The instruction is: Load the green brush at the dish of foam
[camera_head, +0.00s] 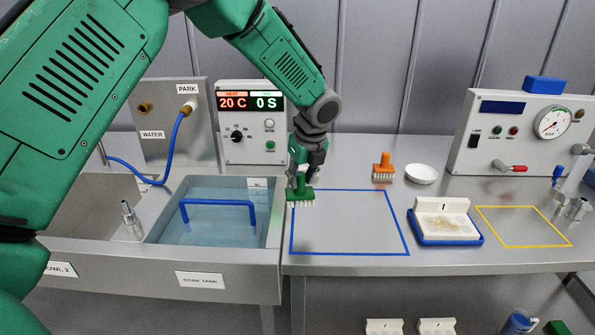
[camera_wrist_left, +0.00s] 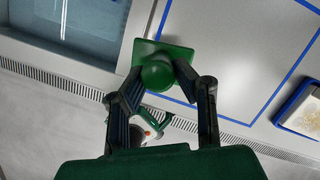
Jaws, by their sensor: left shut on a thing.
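My left gripper (camera_head: 301,178) is shut on the green brush (camera_head: 301,194), which hangs bristles down at the left edge of the blue outlined square. I cannot tell whether the bristles touch the table. In the left wrist view, the fingers (camera_wrist_left: 160,78) close on both sides of the brush's round green knob, above its square green base (camera_wrist_left: 178,50). The white round dish (camera_head: 421,174) stands on the bench to the right of the brush, apart from it. I cannot make out foam in it. My right gripper is not in view.
An orange brush (camera_head: 383,166) stands just left of the dish. A stained white piece marked 1 (camera_head: 446,207) sits on a blue tray (camera_head: 426,238). A water tank (camera_head: 275,225) with a blue handle lies left. The blue outlined square (camera_head: 345,254) is clear inside.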

